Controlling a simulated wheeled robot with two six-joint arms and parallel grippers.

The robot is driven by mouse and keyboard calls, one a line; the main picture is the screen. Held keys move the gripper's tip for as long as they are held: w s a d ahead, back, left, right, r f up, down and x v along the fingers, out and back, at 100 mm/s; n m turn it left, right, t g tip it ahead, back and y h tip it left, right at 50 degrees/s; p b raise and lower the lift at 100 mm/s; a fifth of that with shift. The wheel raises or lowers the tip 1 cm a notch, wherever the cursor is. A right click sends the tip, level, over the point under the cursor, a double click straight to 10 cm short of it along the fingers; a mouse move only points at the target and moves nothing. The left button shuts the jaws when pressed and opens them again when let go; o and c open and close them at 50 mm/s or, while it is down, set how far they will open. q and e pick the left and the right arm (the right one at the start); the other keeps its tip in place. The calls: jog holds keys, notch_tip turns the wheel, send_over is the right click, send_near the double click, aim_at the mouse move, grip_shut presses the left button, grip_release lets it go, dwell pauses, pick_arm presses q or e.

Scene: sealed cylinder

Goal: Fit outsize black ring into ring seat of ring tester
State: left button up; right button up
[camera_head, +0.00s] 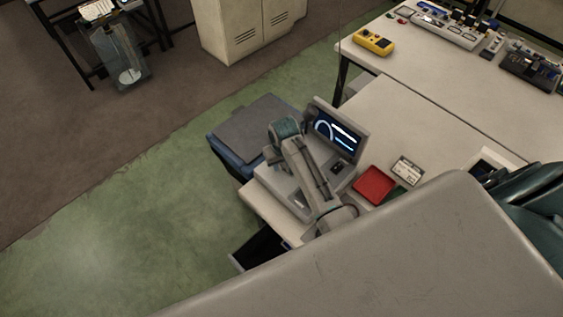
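The ring tester is a grey unit with a lit blue and white screen (337,133), standing near the left end of the white bench. A grey and teal arm of mine reaches over it and covers much of its base. My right gripper (309,117) seems to be the small dark part at the far end of this arm, beside the screen. Its fingers are too small and too dark to tell whether they are open or shut. I cannot make out the outsize black ring or the ring seat. My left gripper is not in view.
A red tray (374,185) and a small white labelled card (407,170) lie right of the tester. A blue bin with a grey lid (258,127) stands left of the bench. A yellow device (374,41) sits farther back. The bench's middle is clear.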

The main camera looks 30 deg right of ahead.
jog(key=shift+w+d, duration=0.1)
jog(key=shift+d, duration=0.2)
jog(key=shift+d+r, duration=0.1)
jog(key=shift+r, duration=0.35)
notch_tip(320, 180, up, 12)
jog(key=s+b, duration=0.1)
jog(key=b, duration=0.2)
jog(key=shift+s+a+f, duration=0.2)
jog(key=shift+s+a, duration=0.05)
jog(key=shift+f, duration=0.1)
